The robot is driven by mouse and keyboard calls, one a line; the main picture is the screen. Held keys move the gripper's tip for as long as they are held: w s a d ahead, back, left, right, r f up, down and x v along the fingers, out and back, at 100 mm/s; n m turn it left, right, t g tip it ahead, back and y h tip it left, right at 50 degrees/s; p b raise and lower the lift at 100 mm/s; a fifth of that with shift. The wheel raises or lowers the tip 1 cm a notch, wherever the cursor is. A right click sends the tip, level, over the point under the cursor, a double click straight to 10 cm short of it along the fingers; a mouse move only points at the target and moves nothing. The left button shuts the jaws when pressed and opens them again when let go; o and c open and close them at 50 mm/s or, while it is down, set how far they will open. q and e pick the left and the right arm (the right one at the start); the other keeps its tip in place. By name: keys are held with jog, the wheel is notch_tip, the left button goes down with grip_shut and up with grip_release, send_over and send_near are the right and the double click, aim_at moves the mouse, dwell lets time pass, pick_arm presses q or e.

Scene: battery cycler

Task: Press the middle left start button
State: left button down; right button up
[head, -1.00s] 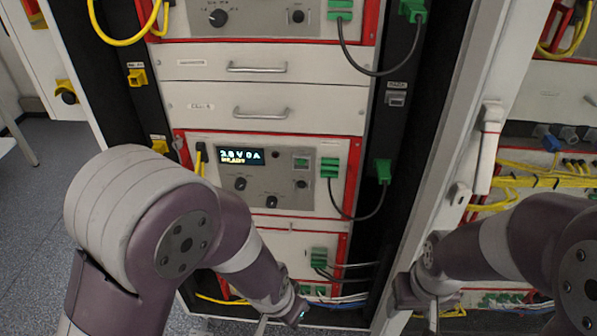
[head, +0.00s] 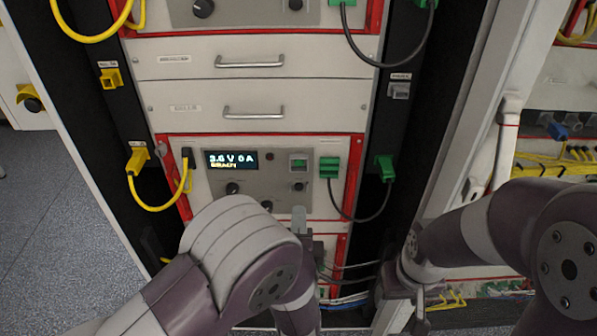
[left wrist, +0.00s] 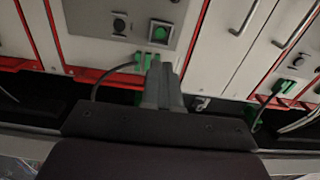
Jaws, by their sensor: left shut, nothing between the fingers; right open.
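The cycler unit with a lit display (head: 231,159) sits in a red-framed panel in the middle of the rack. Its green square start button (head: 298,163) is at the panel's upper right, left of the green plugs. My left gripper (head: 299,222) is shut and empty, pointing up, below the button and apart from it. In the left wrist view the green button (left wrist: 159,33) lies just beyond the tips of the shut fingers (left wrist: 153,68). My right gripper (head: 404,312) is open at the lower right, away from the panel; its fingers are partly unclear.
A black knob (left wrist: 119,24) is beside the button. Green plugs (head: 329,167) with a black cable hang at the panel's right, and a yellow cable (head: 160,203) loops at its left. White drawers (head: 250,108) lie above. The rack's pale post (head: 462,140) stands at the right.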

aim_at(299, 163)
pick_arm(q)
jog(key=w, duration=1.3)
jog(key=shift+w+p, duration=0.3)
jog(key=shift+p, duration=0.05)
jog(key=shift+w, duration=0.1)
pick_arm(e)
jog(key=shift+r, duration=0.35)
pick_arm(q)
jog(key=shift+w, duration=0.1)
